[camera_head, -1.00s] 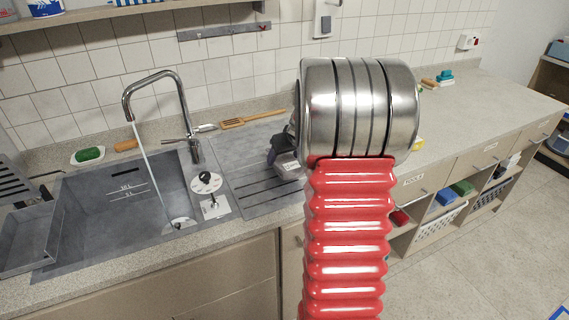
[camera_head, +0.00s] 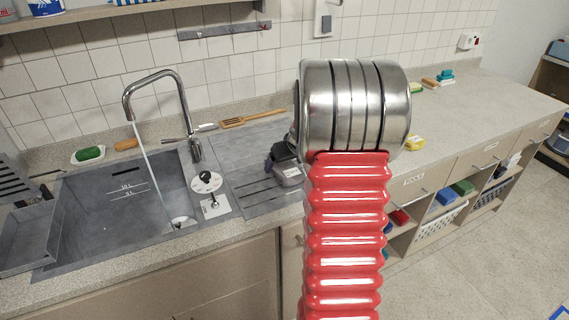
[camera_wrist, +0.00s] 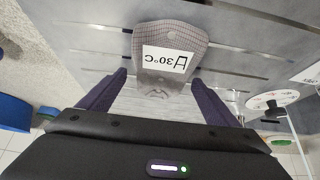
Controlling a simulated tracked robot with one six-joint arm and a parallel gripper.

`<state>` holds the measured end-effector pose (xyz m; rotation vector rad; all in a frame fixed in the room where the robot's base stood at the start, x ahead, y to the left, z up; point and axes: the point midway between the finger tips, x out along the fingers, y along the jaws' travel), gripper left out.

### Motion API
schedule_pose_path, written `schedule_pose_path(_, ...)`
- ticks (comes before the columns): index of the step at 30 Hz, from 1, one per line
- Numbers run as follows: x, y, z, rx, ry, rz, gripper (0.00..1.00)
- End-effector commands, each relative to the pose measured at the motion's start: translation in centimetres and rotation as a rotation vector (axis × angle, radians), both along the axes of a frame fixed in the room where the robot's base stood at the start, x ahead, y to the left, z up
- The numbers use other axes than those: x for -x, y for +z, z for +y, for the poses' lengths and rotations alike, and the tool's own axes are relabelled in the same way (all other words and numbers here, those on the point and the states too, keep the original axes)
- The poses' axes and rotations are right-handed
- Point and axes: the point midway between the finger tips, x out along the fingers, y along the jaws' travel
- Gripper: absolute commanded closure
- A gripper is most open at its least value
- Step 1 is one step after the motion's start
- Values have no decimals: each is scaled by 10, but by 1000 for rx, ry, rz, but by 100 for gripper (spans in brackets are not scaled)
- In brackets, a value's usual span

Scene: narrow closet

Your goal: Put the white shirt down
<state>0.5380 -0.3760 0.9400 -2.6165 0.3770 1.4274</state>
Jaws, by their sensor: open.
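No plainly white shirt shows. In the wrist view a small grey checked piece (camera_wrist: 178,38) with a white label reading "Д30°C" upside down lies over the ribbed steel drainboard (camera_wrist: 85,38); I cannot tell whether it is the shirt. My gripper (camera_wrist: 158,78) is open, one dark finger on each side of its lower end, with gaps showing. In the head view my dark gripper (camera_head: 284,153) is low over the drainboard (camera_head: 262,195), partly hidden by my arm. Whether the piece rests fully on the board is hard to tell.
The sink (camera_head: 110,205) with a running tap (camera_head: 155,85) is left of the drainboard. A wooden spatula (camera_head: 235,121) lies behind it. A yellow sponge (camera_head: 415,143) is on the counter at right. A black-knobbed white plate (camera_head: 207,182) lies at the sink's edge.

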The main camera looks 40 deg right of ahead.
Motion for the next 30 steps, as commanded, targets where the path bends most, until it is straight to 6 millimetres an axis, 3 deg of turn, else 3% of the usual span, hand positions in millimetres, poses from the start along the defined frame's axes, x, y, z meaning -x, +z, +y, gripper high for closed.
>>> schedule_pose_path(11, 4, 10, 1, 1, -1, -2, 16)
schedule_pose_path(30, 49, 83, 14, 2, -1, -2, 16)
